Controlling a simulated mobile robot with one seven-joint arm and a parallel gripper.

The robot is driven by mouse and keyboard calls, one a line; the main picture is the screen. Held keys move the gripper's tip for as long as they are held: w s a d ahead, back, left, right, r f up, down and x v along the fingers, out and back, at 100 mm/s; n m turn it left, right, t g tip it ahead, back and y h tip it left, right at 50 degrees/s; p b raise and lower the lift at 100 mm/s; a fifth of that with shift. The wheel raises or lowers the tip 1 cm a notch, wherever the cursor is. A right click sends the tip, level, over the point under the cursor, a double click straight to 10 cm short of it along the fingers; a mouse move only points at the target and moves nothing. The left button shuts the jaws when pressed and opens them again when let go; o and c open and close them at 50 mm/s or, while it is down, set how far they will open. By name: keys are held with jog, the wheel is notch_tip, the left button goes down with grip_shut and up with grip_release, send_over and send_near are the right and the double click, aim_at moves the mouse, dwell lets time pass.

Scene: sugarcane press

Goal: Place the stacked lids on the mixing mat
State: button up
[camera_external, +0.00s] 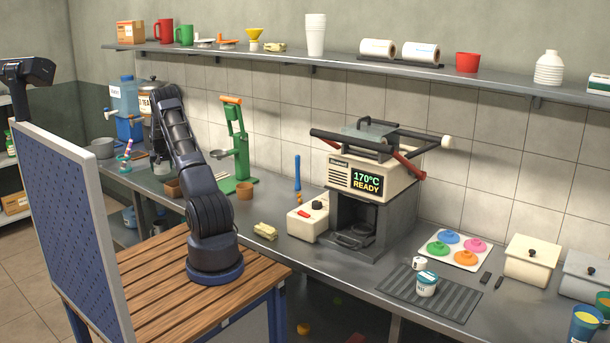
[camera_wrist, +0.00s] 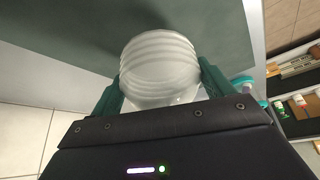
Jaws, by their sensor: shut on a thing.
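My gripper (camera_wrist: 160,80) fills the lower part of the wrist view. Its two dark green fingers are shut on a whitish, translucent, ribbed stack that looks like the stacked lids (camera_wrist: 158,66). In the external view my arm reaches toward the back left of the counter, and I cannot make out the gripper or its load clearly there. A dark ribbed mat (camera_external: 455,307), which looks like the mixing mat, lies at the front right of the counter, far from my arm.
A press (camera_external: 375,190) reading 170°C stands mid-counter, between my arm and the mat. A green hand press (camera_external: 238,150) stands near my arm. A white tray (camera_external: 430,252) with colored domed pieces lies behind the mat. The mat's right part is bare. A shelf (camera_external: 340,70) runs above.

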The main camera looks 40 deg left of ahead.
aim_at(163, 174)
jog(key=shift+f, duration=2.25)
jog(key=shift+f, duration=0.15)
jog(key=o, duration=0.9)
jog(key=v, duration=1.2)
